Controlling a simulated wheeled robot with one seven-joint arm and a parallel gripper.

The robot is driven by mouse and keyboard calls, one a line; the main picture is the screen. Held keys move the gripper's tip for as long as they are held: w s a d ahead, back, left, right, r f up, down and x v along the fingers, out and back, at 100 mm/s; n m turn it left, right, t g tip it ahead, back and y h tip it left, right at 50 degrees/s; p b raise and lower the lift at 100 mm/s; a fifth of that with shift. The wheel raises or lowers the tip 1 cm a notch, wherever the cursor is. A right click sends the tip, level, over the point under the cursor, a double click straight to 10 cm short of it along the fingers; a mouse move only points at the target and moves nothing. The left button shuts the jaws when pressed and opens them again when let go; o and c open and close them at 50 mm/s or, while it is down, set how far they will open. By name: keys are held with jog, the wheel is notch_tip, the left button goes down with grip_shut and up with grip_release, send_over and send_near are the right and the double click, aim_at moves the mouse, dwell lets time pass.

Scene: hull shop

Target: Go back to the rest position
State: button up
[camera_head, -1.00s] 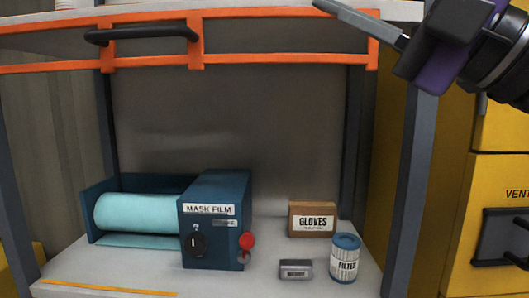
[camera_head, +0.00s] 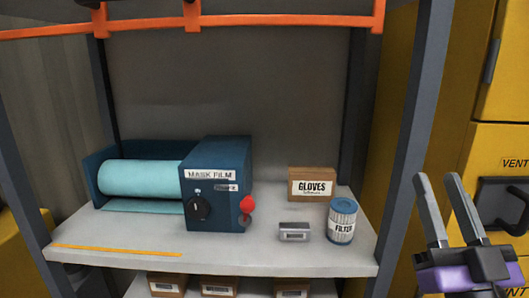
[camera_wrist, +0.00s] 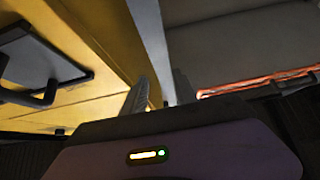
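My gripper (camera_head: 447,190) is at the lower right in the head view, in front of the yellow cabinet and right of the shelf's front post. Its two grey fingers point up and stand apart with nothing between them. In the wrist view the fingers (camera_wrist: 158,95) show at the middle, with a gap between them and no object held.
Several boxes stand on the level below. A yellow cabinet (camera_head: 500,145) with a dark handle is at right.

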jog(key=s+f+m+g+h, duration=0.25)
jog(key=s+f, duration=0.25)
jog(key=f, duration=0.5)
jog(key=s+a+f+n+g+y+p, duration=0.1)
jog(key=s+f+g, duration=0.3)
jog(key=s+f, duration=0.6)
jog(key=s+a+f+n+g+y+p, duration=0.1)
jog(key=s+a+f+g, duration=0.3)
jog(key=s+f, duration=0.7)
jog(key=s+y, duration=0.1)
jog(key=s, duration=0.6)
jog(key=shift+s+n, duration=0.35)
